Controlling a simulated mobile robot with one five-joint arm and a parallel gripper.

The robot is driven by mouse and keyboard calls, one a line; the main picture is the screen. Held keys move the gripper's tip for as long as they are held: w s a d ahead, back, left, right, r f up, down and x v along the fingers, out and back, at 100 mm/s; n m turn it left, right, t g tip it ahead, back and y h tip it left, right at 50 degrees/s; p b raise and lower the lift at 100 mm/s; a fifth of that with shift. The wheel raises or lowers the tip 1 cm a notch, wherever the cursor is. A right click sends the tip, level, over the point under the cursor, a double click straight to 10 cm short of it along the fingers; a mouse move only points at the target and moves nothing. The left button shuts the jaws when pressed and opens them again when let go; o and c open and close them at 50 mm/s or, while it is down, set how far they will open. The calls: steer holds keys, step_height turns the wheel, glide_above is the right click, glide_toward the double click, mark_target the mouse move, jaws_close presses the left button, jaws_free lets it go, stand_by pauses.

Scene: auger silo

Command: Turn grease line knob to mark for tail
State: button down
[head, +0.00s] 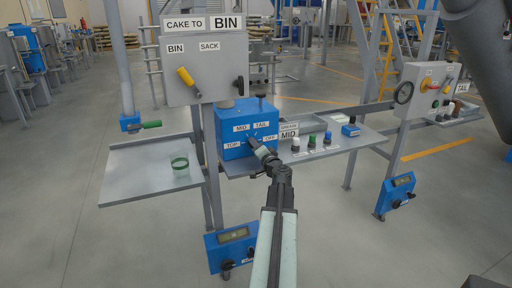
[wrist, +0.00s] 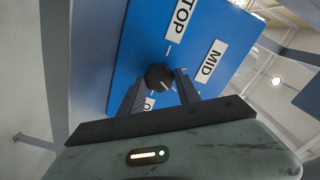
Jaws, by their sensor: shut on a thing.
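The blue grease line box (head: 232,117) stands on the grey shelf below the control panel, with marks MID, TAIL, TOP and OFF on its face. My gripper (head: 262,152) reaches its front face and hides the knob in the head view. In the wrist view the round black knob (wrist: 159,76) sits between the fingertips of my gripper (wrist: 160,88), which is shut on it. TOP (wrist: 181,18) and MID (wrist: 211,61) are readable there. The OFF label is partly covered and TAIL is hidden. A small light line shows on the knob; I cannot tell surely which mark it points at.
A green glass (head: 180,165) is on the left shelf (head: 130,182). The panel (head: 205,70) with a yellow lever (head: 186,77) is above.

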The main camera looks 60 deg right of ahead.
stand_by(0.4)
steer(key=c, duration=0.9)
jaws_free()
steer(key=shift+o, duration=0.2)
steer(key=v, duration=0.7)
steer(key=shift+s+a, duration=0.2)
steer(key=shift+a, duration=0.05)
